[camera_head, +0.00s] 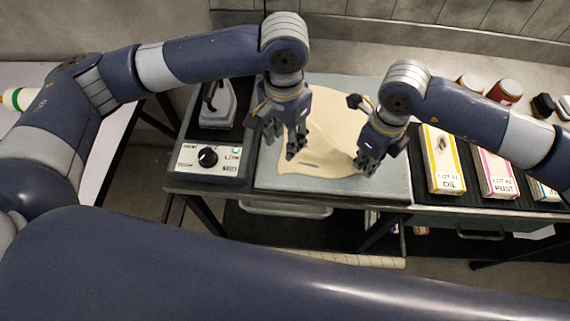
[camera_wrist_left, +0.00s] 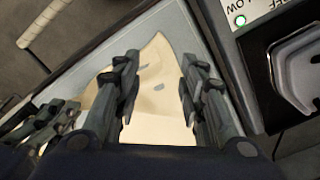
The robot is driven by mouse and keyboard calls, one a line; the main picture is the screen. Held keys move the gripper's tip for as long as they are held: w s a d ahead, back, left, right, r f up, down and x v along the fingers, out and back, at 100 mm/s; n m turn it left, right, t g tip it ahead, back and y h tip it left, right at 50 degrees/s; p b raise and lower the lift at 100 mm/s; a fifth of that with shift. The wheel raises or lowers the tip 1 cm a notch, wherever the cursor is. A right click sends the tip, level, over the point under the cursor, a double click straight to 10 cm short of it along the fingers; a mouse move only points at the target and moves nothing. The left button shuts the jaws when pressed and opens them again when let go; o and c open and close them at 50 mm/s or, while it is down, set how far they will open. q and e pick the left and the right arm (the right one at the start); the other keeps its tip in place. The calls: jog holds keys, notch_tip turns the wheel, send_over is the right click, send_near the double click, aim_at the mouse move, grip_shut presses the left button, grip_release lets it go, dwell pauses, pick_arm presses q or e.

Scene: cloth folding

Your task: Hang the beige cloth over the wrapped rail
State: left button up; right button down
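The beige cloth (camera_head: 325,130) lies spread on a grey board (camera_head: 390,186), with a dark mark near its front edge. It also shows in the left wrist view (camera_wrist_left: 154,68). My left gripper (camera_head: 280,143) is over the cloth's left part, its two fingers apart with cloth visible between them in the left wrist view (camera_wrist_left: 158,88). My right gripper (camera_head: 372,158) is at the cloth's right edge; whether its fingers hold cloth is hidden. The wrapped rail (camera_head: 350,260) runs low in front of the table. It shows bare in the left wrist view (camera_wrist_left: 45,22).
A control box with a knob (camera_head: 205,160) and an iron (camera_head: 217,105) stand left of the board.

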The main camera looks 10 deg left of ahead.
aim_at(284, 166)
pick_arm(q)
notch_tip(284, 166, down, 10)
jog(key=shift+r, duration=0.25)
dwell(0.3)
jog(key=shift+c, duration=0.5)
grip_shut()
jog(key=shift+r, duration=2.55)
